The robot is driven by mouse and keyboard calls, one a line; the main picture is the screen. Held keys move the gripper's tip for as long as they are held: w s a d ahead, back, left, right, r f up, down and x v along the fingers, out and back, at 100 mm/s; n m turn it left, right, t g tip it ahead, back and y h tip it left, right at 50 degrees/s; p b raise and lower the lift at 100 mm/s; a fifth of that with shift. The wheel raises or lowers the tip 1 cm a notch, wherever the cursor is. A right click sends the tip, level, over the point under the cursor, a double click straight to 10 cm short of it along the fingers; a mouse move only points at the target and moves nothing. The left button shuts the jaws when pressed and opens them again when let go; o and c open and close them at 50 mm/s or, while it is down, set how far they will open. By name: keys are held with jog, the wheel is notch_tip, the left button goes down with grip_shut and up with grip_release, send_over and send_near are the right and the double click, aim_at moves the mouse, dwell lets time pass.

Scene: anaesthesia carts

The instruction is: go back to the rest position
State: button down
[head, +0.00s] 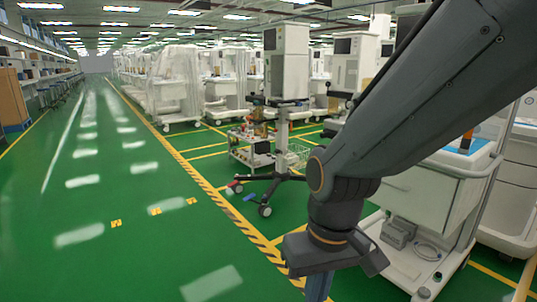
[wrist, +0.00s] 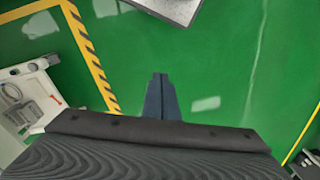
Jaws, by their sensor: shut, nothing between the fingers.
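My arm reaches down from the upper right of the head view. My gripper (head: 318,287) points down at the bottom edge there, partly cut off by the frame. In the wrist view my gripper (wrist: 160,77) shows as two dark blue fingers pressed together. Nothing is between them. They hang above the bare green floor (wrist: 215,60), apart from any cart.
A white anaesthesia cart (head: 432,200) stands just right of my arm. A wheeled stand (head: 283,130) and a low trolley (head: 250,152) stand behind. Rows of wrapped machines (head: 172,85) line the aisle. The green aisle (head: 90,200) at left is clear beyond a yellow-black line (head: 190,168).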

jog(key=s+d+r+m+p, duration=0.2)
jog(key=d+r+m+p, duration=0.1)
jog(key=d+r+p, duration=0.8)
notch_tip(320, 180, up, 3)
jog(key=p, duration=0.6)
jog(key=shift+s+d+h, duration=0.2)
jog(key=shift+h, duration=0.2)
